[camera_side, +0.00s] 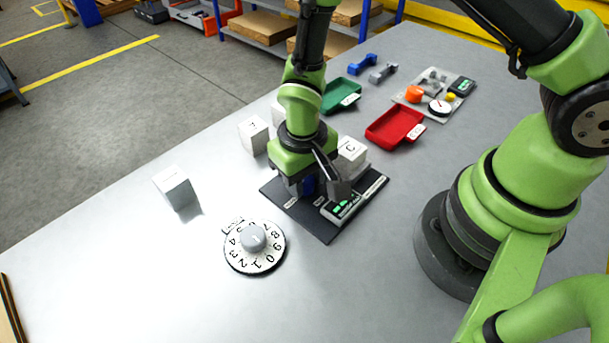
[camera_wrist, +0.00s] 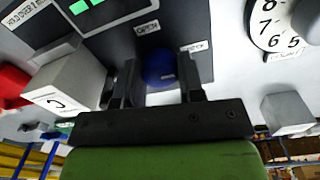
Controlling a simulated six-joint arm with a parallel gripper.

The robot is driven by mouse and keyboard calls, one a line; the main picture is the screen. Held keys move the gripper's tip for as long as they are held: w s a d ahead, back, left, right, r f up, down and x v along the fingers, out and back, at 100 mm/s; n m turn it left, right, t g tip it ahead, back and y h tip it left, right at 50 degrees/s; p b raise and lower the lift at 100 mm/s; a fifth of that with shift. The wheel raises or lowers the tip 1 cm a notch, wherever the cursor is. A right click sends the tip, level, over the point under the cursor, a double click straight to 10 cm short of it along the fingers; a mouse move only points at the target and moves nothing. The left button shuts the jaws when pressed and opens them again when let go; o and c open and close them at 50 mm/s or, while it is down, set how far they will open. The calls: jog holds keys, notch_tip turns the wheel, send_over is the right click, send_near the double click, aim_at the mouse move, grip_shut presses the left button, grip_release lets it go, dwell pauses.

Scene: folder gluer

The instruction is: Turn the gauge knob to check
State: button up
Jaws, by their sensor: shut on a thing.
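My gripper (camera_side: 312,188) is low over a black plate (camera_side: 328,233) and shut on a blue knob (camera_wrist: 160,66). In the side view a little blue (camera_side: 308,184) shows between the fingers. Small white labels lie on the plate by the knob, one (camera_wrist: 147,28) above it and one (camera_wrist: 194,47) to its right; their words are hard to read. A display with green marks (camera_side: 342,207) sits on the plate's front right part.
A white numbered dial with a grey knob (camera_side: 253,238) lies in front of the plate. White cubes, one (camera_side: 176,188) at left and one marked C (camera_side: 352,155), stand nearby. A green tray (camera_side: 341,95), a red tray (camera_side: 394,126) and small parts lie behind.

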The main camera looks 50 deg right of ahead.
dwell(0.3)
jog(key=o, duration=0.9)
jog(key=shift+r, duration=0.1)
notch_tip(320, 180, up, 10)
jog(key=shift+a+f, duration=0.1)
jog(key=s+d+r+m+t+y, duration=0.1)
jog(key=d+r, duration=0.1)
jog(key=r, duration=0.4)
jog(key=s+d+r+t, duration=0.2)
jog(key=r, duration=0.4)
jog(key=shift+s+d+r+m+t+y, duration=0.25)
jog(key=shift+s+d+r+t, duration=0.35)
jog(key=shift+s+r, duration=0.8)
jog(key=shift+s+d+r+m+t+y, duration=0.3)
jog(key=shift+s+r+t, duration=0.5)
jog(key=shift+s+r, duration=0.6)
jog(key=shift+s+d+r+m+t+y, duration=0.15)
jog(key=shift+s+d+r+t, duration=0.65)
jog(key=shift+s, duration=1)
jog(key=shift+a+r, duration=0.2)
jog(key=shift+a, duration=0.1)
